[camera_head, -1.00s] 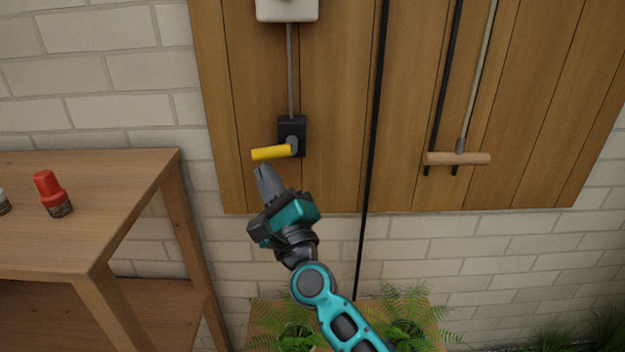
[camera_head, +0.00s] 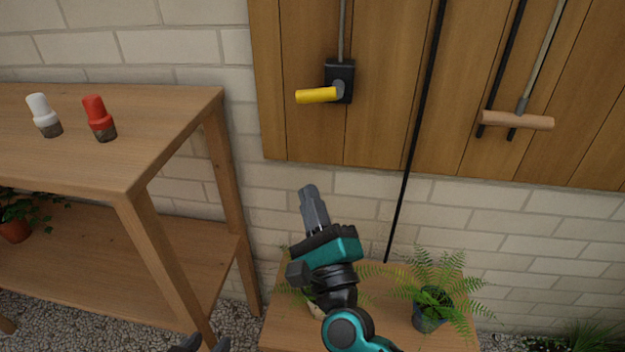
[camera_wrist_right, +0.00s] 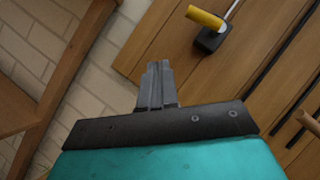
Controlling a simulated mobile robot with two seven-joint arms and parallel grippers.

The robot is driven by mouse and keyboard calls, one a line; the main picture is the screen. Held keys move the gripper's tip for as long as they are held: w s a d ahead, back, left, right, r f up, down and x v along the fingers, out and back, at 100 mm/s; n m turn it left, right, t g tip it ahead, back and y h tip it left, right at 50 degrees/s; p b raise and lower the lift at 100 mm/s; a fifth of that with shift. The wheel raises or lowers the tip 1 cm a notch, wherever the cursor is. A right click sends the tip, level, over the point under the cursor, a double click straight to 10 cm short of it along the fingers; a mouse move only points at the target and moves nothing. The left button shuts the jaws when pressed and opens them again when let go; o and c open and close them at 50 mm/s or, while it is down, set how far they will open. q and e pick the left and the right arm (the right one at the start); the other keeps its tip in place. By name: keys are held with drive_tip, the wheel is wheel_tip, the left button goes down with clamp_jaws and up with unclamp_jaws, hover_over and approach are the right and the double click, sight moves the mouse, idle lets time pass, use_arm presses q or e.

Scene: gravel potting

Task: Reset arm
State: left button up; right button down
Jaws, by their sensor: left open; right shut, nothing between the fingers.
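My right gripper (camera_head: 309,190) is shut and empty, in front of the brick wall below the wooden panel. In the right wrist view its closed fingers (camera_wrist_right: 158,68) point up and hold nothing. Only the dark fingertips of my left gripper (camera_head: 199,345) show at the bottom edge, apart from each other with nothing seen between them. A yellow-handled lever (camera_head: 316,95) on a black wall box (camera_head: 347,80) is above my right gripper, clear of it. The lever also shows in the right wrist view (camera_wrist_right: 205,19).
A wooden shelf (camera_head: 150,125) stands at the left with a white bottle (camera_head: 43,115) and a red bottle (camera_head: 98,117) on top. A low wooden stand (camera_head: 385,325) with potted ferns (camera_head: 435,290) is behind and below my right arm. A wooden-handled tool (camera_head: 517,120) hangs at the right.

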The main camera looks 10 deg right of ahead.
use_arm(q)
drive_tip(key=shift+s+a+f, duration=0.1)
drive_tip(key=shift+s+f, duration=0.1)
drive_tip(key=shift+s, duration=0.1)
use_arm(e)
drive_tip(key=shift+s+f, duration=0.1)
